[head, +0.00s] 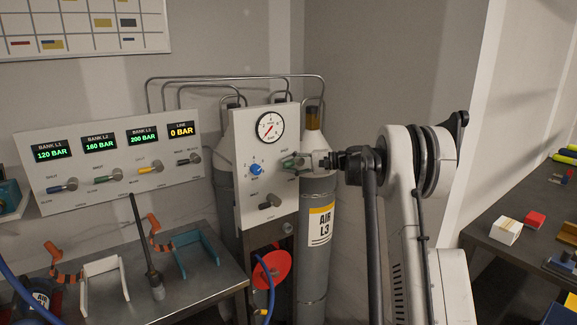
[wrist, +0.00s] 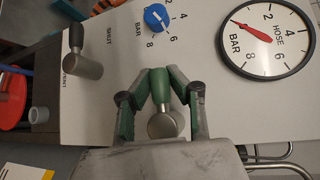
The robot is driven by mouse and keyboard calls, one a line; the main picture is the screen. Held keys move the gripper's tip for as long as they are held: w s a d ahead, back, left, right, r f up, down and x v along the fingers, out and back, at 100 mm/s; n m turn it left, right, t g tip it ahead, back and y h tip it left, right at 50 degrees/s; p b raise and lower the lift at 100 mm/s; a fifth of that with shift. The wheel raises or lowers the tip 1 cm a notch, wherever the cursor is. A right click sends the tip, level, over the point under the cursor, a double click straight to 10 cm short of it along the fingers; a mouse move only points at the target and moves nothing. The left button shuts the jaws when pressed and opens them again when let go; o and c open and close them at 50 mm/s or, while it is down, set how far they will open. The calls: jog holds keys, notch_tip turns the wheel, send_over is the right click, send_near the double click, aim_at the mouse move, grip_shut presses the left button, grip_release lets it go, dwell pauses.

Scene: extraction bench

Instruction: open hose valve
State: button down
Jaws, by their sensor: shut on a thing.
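The green-handled valve lever (wrist: 158,85) with a metal hub (wrist: 162,126) is on the white hose panel (head: 247,203). My gripper (head: 298,162) reaches the panel from the right in the head view. In the wrist view my gripper (wrist: 158,80) is shut on the green handle, one finger on each side. The lever's own label is hidden. The round hose gauge (head: 270,128) with a red needle sits above the lever, and it also shows in the wrist view (wrist: 266,50).
A blue knob (head: 256,169) and a dark-handled vent lever (head: 269,202) share the panel. A grey AIR L3 cylinder (head: 317,255) stands behind it. On the left are the bank valve panel (head: 120,185), its line display (head: 181,130) reading 0 BAR, and a bench (head: 205,272) with clamps.

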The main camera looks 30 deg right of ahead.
jog(key=shift+f, duration=0.1)
jog(key=f+n+h+b, duration=0.1)
jog(key=f+n+g+h+b, duration=0.1)
jog(key=h, duration=0.1)
jog(key=shift+d+n+h, duration=0.2)
jog(key=shift+n+h, duration=0.1)
jog(key=shift+w+d+f+n+h+b, duration=0.1)
jog(key=shift+d+f+n+h+b, duration=0.5)
jog(key=shift+h, duration=1.05)
jog(key=shift+w+d+f+n+h+b, duration=0.15)
jog(key=shift+d+n+h+b, duration=0.55)
jog(key=shift+n+h, duration=0.7)
jog(key=shift+w+d+f+n+h+b, duration=0.1)
jog(key=shift+d+f+n+h+b, duration=0.5)
jog(key=shift+h, duration=1.25)
jog(key=shift+d+r, duration=0.2)
jog(key=shift+d, duration=0.15)
jog(key=c, duration=1.5)
grip_release()
jog(key=shift+c, duration=0.2)
jog(key=shift+s, duration=0.1)
